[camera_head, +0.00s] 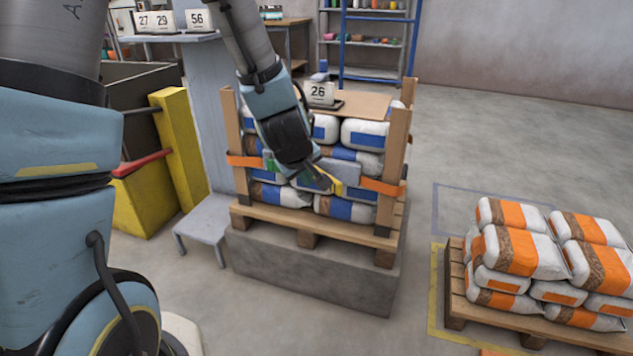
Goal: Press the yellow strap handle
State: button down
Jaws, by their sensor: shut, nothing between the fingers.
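The yellow strap handle (333,182) sits at the front of the strapped pallet load, on the line of the orange strap (382,187). My gripper (324,181) is at the end of my blue-grey arm, which reaches in from the top. Its fingertips are shut and empty, and they are at or very close to the handle. Whether they touch it I cannot tell. My gripper and wrist hide part of the strap and part of the handle. The bags (350,209) behind it are white and blue, held between wooden corner posts.
The load stands on a wooden pallet (309,222) on a concrete block (310,275). A sign reading 26 (319,93) stands on top. A grey step (205,222) and yellow post (180,150) are at left. A pallet of orange-and-white bags (519,251) stands right; floor between is clear.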

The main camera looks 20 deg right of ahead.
aim_at(338, 180)
jog(key=w+d+f+b, duration=0.1)
jog(key=w+d+f, duration=0.4)
jog(key=d+f, duration=0.2)
jog(key=shift+w, duration=0.2)
jog(key=shift+d, duration=0.15)
jog(key=d+n+p, duration=0.1)
jog(key=p, duration=0.2)
jog(key=d+n+y+p, duration=0.1)
jog(key=p, duration=0.2)
jog(key=d+n+t+y+p, duration=0.1)
jog(key=p, duration=0.2)
jog(key=shift+d+r+n+p, duration=0.3)
jog(key=shift+d+r+p, duration=0.05)
jog(key=shift+w+d+f+n+y+p, duration=0.1)
jog(key=shift+w+d+n+y+p, duration=0.15)
jog(key=shift+d+p, duration=0.3)
jog(key=shift+w+d+f+n+y+p, duration=0.15)
jog(key=shift+d+n+p, duration=0.15)
jog(key=shift+p, duration=0.3)
jog(key=shift+w+d+f+n+y+p, duration=0.15)
jog(key=shift+d+n+y+p, duration=0.1)
jog(key=shift+d+p, duration=0.3)
